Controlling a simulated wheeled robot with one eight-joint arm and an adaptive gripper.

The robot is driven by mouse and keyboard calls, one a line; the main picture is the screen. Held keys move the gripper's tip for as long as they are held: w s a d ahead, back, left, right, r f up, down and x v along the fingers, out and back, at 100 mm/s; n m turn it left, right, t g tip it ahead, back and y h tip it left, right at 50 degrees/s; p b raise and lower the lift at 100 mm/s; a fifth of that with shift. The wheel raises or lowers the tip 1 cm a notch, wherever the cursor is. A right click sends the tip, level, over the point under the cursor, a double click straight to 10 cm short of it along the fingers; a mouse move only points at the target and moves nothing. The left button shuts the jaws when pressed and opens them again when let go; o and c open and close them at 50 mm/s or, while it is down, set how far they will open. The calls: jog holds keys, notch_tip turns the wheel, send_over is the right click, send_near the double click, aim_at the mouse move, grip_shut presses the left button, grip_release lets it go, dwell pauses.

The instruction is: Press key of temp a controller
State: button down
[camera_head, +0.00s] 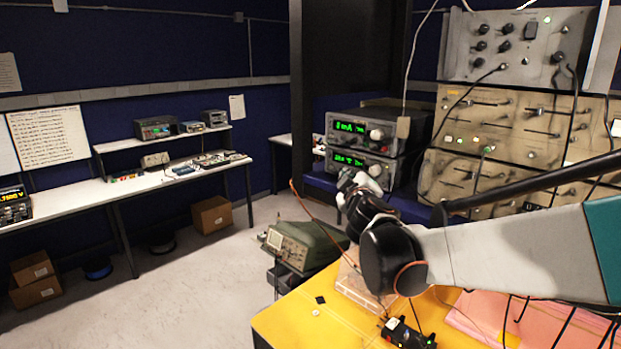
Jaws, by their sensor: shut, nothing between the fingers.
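Two stacked grey instrument boxes with green lit displays stand on a shelf at centre right. The upper box (385,125) shows a reading that looks like mA. The lower box (345,159) has a green display too small to read surely; I cannot tell which one is temp a controller. Each has a light knob on its right side. My gripper (347,180) is shut and empty, just in front of the lower box's front panel and below its display. It hides part of that panel, including any keys there. I cannot tell whether the fingertips touch it.
A cream rack of panels (516,112) with cables stands to the right. A green oscilloscope (305,243) sits below the boxes. A yellow table (290,322) with a clear case and small black device lies under my arm. A thin orange cable hangs near my gripper.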

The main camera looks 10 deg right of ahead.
jog(key=shift+d, duration=0.1)
dwell(0.6)
jog(key=shift+w+d, duration=0.25)
